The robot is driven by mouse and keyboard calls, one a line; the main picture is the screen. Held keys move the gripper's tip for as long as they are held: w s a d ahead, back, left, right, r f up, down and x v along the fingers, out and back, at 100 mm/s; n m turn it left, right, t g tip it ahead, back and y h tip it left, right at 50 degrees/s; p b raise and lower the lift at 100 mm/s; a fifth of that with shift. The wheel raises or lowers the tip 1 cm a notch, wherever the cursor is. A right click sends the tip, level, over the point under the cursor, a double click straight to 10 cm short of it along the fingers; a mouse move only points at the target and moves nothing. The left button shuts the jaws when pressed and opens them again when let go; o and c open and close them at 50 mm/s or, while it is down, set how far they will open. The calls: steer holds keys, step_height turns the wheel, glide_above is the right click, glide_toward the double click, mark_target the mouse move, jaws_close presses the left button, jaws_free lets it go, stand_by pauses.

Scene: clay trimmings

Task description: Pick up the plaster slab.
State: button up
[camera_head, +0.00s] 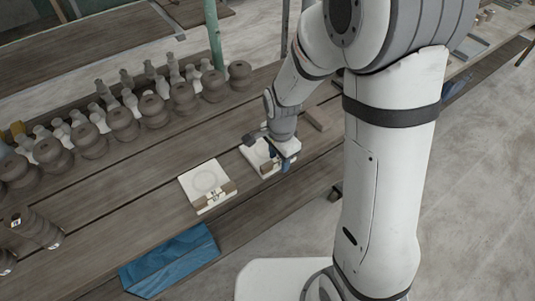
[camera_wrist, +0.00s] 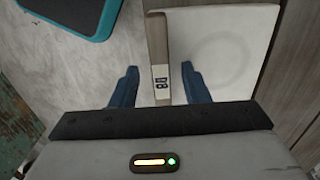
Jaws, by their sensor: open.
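Two white plaster slabs lie on the wooden bench. One slab (camera_head: 262,155) is under my gripper (camera_head: 277,158), which partly hides it. The other slab (camera_head: 200,178) lies to its left, with a faint ring on top and a brown strip with a small label along its near edge. In the wrist view, the slab (camera_wrist: 225,45) at my gripper (camera_wrist: 159,78) also has a faint ring and a brown edge strip (camera_wrist: 156,35) with a label. The strip's labelled part is between my two blue fingers, which are apart, with gaps on both sides.
Rows of brown and pale clay pots (camera_head: 122,123) stand along the bench to the left. A blue item (camera_head: 172,260) is at the bench's near edge. A green post (camera_head: 213,35) rises behind. A brown block (camera_head: 322,118) lies beyond my gripper.

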steer(key=shift+c, duration=0.5)
jaws_close()
steer(key=shift+r, duration=0.15)
